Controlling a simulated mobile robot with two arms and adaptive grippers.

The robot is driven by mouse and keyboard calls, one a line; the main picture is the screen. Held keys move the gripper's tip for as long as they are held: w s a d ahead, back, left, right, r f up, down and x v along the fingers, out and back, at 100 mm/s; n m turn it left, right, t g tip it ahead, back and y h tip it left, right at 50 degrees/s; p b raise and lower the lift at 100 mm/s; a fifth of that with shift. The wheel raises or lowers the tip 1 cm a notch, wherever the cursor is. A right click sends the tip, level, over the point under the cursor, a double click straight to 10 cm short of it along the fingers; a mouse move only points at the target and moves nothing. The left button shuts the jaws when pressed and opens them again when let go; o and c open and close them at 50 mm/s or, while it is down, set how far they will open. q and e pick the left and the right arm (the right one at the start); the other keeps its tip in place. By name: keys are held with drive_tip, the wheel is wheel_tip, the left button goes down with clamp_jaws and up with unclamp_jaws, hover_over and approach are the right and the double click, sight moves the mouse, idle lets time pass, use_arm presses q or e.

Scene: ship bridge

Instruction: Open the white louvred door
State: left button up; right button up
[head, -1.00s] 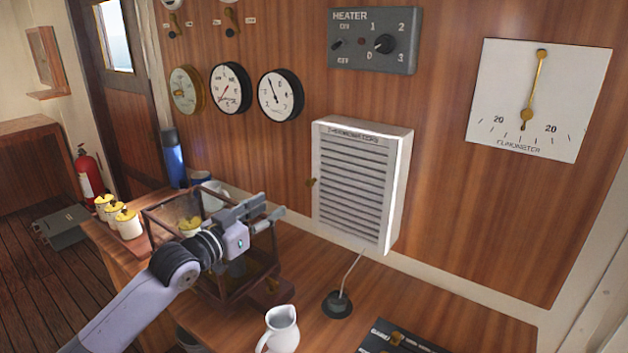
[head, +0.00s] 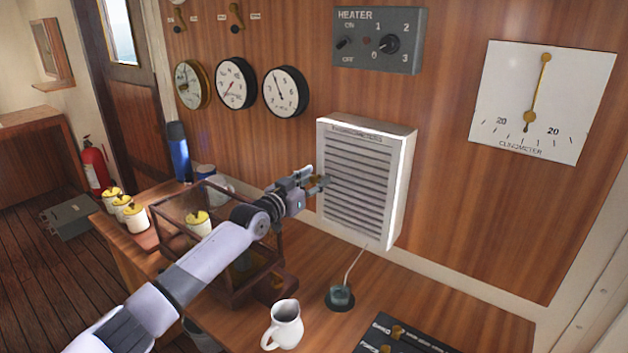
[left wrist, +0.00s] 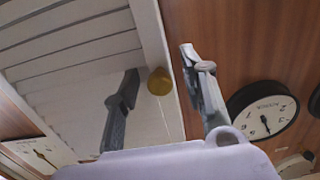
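The white louvred door (head: 362,185) is the front of a shallow white box on the wood-panelled wall, and it looks shut. Its slats also show in the left wrist view (left wrist: 75,50). A small brass knob (left wrist: 160,81) sits at the door's edge. My left gripper (head: 318,181) is at the door's left edge in the head view and hides the knob there. In the left wrist view its two fingers are apart, one on each side of the knob; I cannot tell whether they touch it. My right gripper is not in view.
Below my left arm stand a wooden rack (head: 235,292) and yellow-lidded jars (head: 134,218) on the wooden counter. A white jug (head: 285,325) and a dark round holder (head: 340,297) stand below the door. The heater panel (head: 378,42) is above it.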

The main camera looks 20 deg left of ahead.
use_arm(q)
drive_tip(key=shift+c, duration=0.4)
clamp_jaws()
idle(0.6)
